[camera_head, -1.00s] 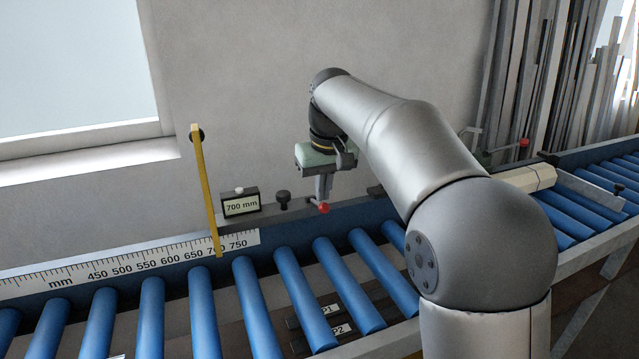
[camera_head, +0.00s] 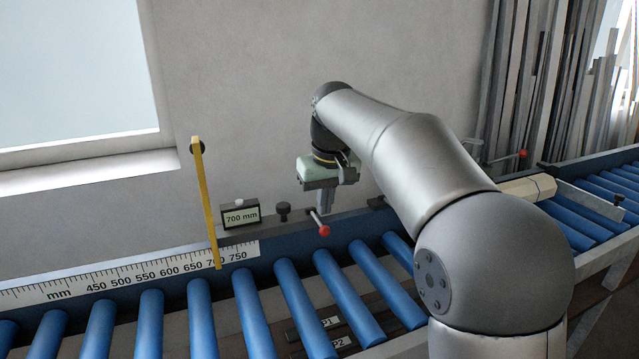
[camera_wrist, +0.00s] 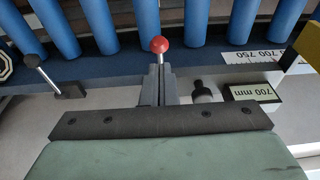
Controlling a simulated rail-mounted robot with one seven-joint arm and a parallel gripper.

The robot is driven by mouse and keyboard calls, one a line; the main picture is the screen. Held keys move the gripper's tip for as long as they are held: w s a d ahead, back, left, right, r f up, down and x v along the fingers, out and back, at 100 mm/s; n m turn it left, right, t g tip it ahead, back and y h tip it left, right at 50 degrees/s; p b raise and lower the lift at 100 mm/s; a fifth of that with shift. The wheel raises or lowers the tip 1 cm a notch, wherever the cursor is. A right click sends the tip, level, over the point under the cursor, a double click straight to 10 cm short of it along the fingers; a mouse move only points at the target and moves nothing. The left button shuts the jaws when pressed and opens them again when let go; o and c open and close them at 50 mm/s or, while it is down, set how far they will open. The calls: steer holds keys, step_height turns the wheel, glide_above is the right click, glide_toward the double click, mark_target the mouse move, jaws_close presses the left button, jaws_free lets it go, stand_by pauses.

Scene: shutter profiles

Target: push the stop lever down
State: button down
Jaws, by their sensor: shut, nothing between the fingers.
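The stop lever (camera_head: 317,222) is a thin rod with a red ball end (camera_head: 323,230), mounted on the rail beside the 700 mm display. It tilts downward over the rollers. My gripper (camera_head: 325,210) is shut and empty, its fingers pointing down just above and behind the red ball. In the wrist view my shut fingertips (camera_wrist: 160,70) lie over the rod, with the red ball (camera_wrist: 160,44) just beyond them. The rod is mostly hidden there, and I cannot tell whether the fingers touch it.
The 700 mm display (camera_head: 241,217) and a black knob (camera_head: 283,210) stand left of the lever. A yellow bar (camera_head: 204,200) rises by the ruler (camera_head: 120,283). Blue rollers (camera_head: 297,305) run below. Another red-ended lever (camera_head: 522,154) and a pale profile (camera_head: 530,189) are at the right.

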step_height(320, 180, up, 7)
steer(key=p, duration=0.5)
steer(key=shift+f+p, duration=0.15)
steer(key=shift+p, duration=0.15)
steer(key=s+d+f+m, duration=0.1)
steer(key=s+d+f, duration=0.4)
steer(key=s, duration=0.5)
steer(key=s+d+f+m, duration=0.2)
steer(key=s+d+f, duration=0.3)
steer(key=s, duration=0.5)
steer(key=s+d+f+m+b, duration=0.1)
steer(key=s+d+f+m, duration=0.1)
steer(key=s+d+f, duration=0.4)
steer(key=s+f, duration=0.3)
steer(key=s, duration=0.2)
steer(key=shift+g+h, duration=0.4)
steer(key=shift+r, duration=0.1)
